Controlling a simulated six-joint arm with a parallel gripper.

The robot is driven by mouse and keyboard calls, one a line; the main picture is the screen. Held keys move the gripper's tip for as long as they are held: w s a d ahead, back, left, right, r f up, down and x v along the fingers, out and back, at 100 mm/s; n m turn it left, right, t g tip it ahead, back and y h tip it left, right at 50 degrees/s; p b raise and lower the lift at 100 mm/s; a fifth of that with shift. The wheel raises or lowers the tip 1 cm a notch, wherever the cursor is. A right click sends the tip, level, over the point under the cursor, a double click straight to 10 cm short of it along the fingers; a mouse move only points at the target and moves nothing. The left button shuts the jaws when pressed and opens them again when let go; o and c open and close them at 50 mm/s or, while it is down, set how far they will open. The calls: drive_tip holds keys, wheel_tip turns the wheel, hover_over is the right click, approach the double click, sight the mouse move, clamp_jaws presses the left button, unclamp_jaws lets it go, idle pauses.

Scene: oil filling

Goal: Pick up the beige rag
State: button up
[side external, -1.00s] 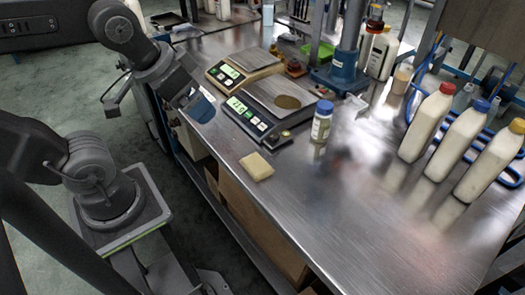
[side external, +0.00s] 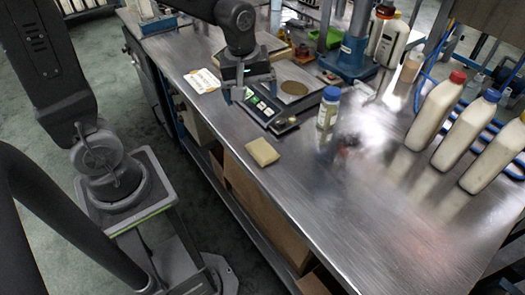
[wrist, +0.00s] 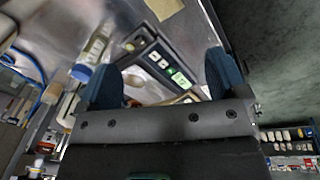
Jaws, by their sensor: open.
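The beige rag (side external: 262,152) lies folded flat on the steel table near its front edge, in front of the scale. It also shows at the top of the wrist view (wrist: 164,8), cut by the frame edge. My gripper (side external: 246,97) is above the near scale, behind and slightly left of the rag, apart from it. In the wrist view its two blue fingers (wrist: 165,75) are wide apart with nothing between them.
The near scale (side external: 283,124) stands just behind the rag, partly hidden by my gripper. A blue-capped bottle (side external: 327,108) stands right of it. White bottles with coloured caps (side external: 436,108) stand at the right. A label card (side external: 202,81) lies at left. The table right of the rag is clear.

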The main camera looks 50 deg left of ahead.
sight(261, 147)
drive_tip(key=w+f+n, duration=0.1)
drive_tip(key=f, duration=0.6)
drive_tip(key=w+f+n+g, duration=0.1)
drive_tip(key=f+n, duration=0.1)
drive_tip(key=f, duration=0.5)
drive_tip(key=w+a+f+n, duration=0.1)
drive_tip(key=f+n, duration=0.1)
drive_tip(key=f, duration=0.5)
drive_tip(key=shift+w+a+g, duration=0.1)
drive_tip(key=shift+w+g, duration=0.2)
drive_tip(key=c, duration=1)
